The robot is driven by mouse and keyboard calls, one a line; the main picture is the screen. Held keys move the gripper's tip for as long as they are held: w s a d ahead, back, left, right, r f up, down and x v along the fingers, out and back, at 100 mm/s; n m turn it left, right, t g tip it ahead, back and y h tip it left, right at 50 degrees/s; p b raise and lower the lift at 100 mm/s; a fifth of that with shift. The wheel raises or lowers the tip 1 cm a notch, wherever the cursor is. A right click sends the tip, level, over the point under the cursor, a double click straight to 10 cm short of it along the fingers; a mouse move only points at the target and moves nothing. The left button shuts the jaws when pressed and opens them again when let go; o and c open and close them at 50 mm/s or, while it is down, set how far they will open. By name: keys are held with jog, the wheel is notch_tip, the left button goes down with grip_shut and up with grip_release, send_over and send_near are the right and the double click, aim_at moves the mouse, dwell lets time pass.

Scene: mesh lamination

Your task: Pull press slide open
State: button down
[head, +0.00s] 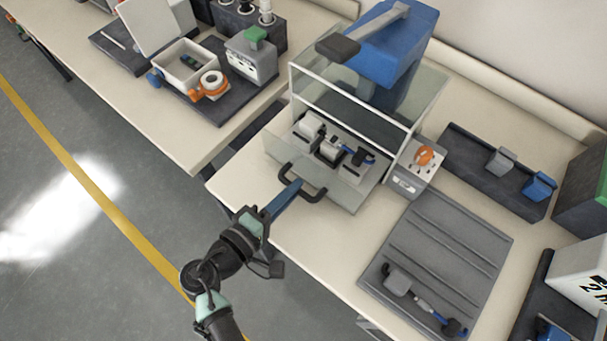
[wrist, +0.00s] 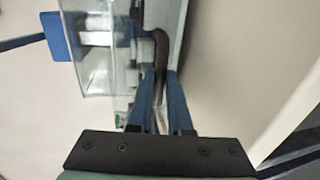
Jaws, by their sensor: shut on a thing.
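The press stands on the bench with a blue head (head: 392,45) above a clear guard box (head: 350,105). Its slide (head: 345,187) sticks out at the front, bearing light and dark blocks and a blue-ended part (head: 360,156). A black handle (head: 316,193) is on the slide's front. My gripper (head: 296,187) reaches it from the lower left, with its blue fingers shut on the handle. In the wrist view the fingers (wrist: 160,85) lie on either side of the dark handle bar (wrist: 161,50). The exact contact is partly hidden by the fingers.
A small box with an orange knob (head: 424,156) stands right of the press. A grey ribbed mat (head: 435,258) with a dark tool lies at the front right. A dark tray (head: 492,170) is behind it. Another bench with bins (head: 190,67) is at the left. Floor is clear at lower left.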

jog(key=v, duration=0.2)
jog(key=f+v, duration=0.1)
jog(key=v, duration=0.1)
jog(key=shift+s+a+r, duration=0.1)
jog(key=shift+s+a, duration=0.2)
jog(key=shift+s, duration=0.05)
jog(key=c, duration=0.8)
grip_release()
jog(key=shift+c, duration=0.2)
jog(key=v, duration=1.3)
jog(key=shift+b, duration=0.35)
